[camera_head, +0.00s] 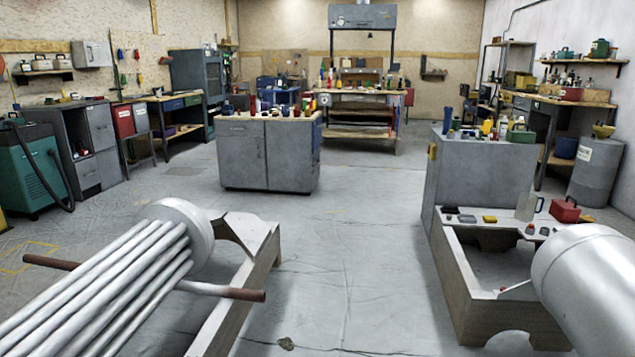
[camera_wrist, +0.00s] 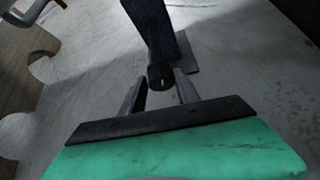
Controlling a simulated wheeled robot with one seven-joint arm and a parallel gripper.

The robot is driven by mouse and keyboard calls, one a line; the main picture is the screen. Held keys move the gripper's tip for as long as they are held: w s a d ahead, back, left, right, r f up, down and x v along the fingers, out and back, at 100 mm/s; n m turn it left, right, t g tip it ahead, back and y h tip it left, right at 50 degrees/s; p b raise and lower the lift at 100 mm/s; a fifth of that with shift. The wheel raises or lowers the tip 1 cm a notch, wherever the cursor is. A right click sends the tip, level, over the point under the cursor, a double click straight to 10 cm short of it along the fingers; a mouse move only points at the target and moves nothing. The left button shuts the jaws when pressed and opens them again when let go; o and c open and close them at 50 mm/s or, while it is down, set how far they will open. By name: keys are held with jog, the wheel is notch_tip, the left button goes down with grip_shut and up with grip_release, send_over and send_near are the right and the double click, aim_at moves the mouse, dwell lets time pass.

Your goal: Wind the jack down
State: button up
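In the wrist view, my gripper (camera_wrist: 162,88) points down at the floor, with a grey finger on each side. A dark rod with a round end (camera_wrist: 160,76) shows between the fingers, in line with them; it looks like the jack's handle. Whether the fingers touch it is not clear. Behind it, a dark blue-grey part (camera_wrist: 187,52) meets the floor, possibly the jack's body; most of the jack is hidden or out of frame. My gripper and the jack cannot be made out in the head view.
A bundle of pale rods with a round end plate (camera_head: 178,222) lies at a cradle stand (camera_head: 252,250) on the left, crossed by a brown-ended bar (camera_head: 236,292). A pale cylinder (camera_head: 590,285) lies at another stand (camera_head: 458,290) on the right. Clear floor runs between them toward a grey cabinet (camera_head: 268,158).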

jog(key=shift+s, duration=0.35)
jog(key=shift+o, duration=0.3)
jog(key=shift+s+f+m+t, duration=0.15)
jog(key=shift+s+m+t, duration=0.25)
jog(key=shift+m+t, duration=0.35)
jog(key=shift+w+m+t+h+b, duration=0.45)
jog(key=shift+m+t, duration=0.2)
jog(key=shift+t, duration=0.2)
jog(key=shift+c, duration=0.6)
